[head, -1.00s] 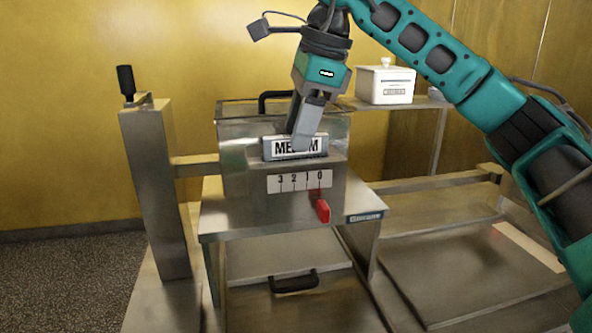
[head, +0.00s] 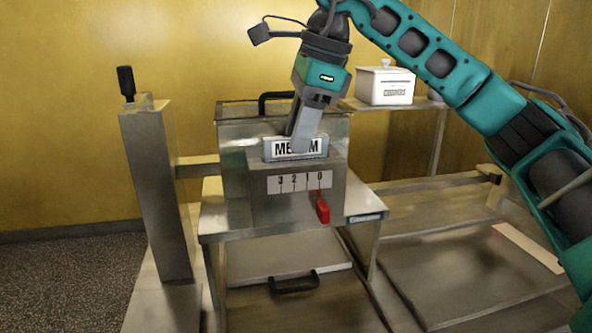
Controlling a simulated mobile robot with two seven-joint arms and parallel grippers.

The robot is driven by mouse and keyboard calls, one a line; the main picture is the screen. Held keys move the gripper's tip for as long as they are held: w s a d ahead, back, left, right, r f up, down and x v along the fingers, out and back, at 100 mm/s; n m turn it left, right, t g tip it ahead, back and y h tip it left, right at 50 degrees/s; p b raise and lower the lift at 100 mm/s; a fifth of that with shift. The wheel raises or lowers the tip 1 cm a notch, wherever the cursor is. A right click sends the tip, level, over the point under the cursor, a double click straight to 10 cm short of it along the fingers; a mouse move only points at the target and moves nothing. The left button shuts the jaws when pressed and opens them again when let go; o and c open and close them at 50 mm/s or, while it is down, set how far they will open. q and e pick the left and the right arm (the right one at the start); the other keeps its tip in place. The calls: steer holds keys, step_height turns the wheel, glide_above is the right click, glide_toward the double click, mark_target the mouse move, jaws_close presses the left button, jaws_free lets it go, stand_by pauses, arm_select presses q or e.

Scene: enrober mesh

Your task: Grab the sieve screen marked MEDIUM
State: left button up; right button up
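The sieve screen marked MEDIUM shows as a metal front bar with a white label (head: 283,149), set in the upper front of a steel machine housing (head: 235,165). The middle letters of the label are hidden behind my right gripper. My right gripper (head: 302,147) points down from above, with its fingertips at the middle of the label. The fingers overlap from this side, so I cannot tell whether they are closed on the bar or only in front of it. My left gripper is not in view.
Below the bar are a 3-2-1-0 scale plate (head: 291,182) and a red lever (head: 323,211). A black handle (head: 276,101) stands on top of the housing. A steel post (head: 155,195) stands left. A white lidded box (head: 385,85) sits on a shelf behind right.

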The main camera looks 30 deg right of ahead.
jaws_close()
steer(key=shift+r, duration=0.1)
stand_by(0.5)
